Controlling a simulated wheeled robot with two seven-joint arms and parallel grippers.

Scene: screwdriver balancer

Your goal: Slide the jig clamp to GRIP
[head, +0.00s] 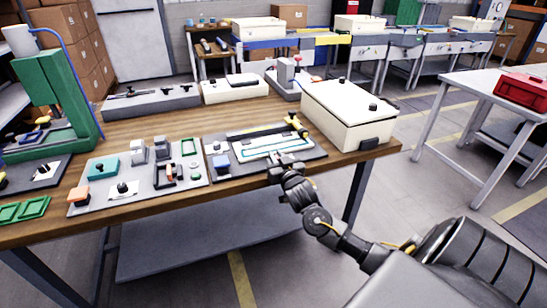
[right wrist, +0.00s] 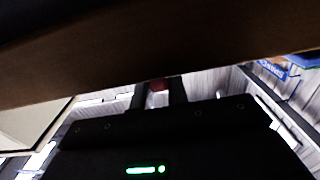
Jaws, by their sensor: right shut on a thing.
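A dark jig board (head: 313,153) lies at the front edge of the wooden bench, with a white plate and a teal loop outline (head: 262,146) on it. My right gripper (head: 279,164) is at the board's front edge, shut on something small. I cannot tell for sure that this part is the jig clamp, and no GRIP mark is readable. A black and yellow tool (head: 297,126) lies at the board's back right. My left gripper is not in view.
A cream box (head: 345,112) stands right behind the board. A grey board with small blocks (head: 163,194) lies to the left, and a green press stand (head: 57,98) is farther left. The bench edge (right wrist: 160,62) hangs close over the right wrist camera. The floor in front is open.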

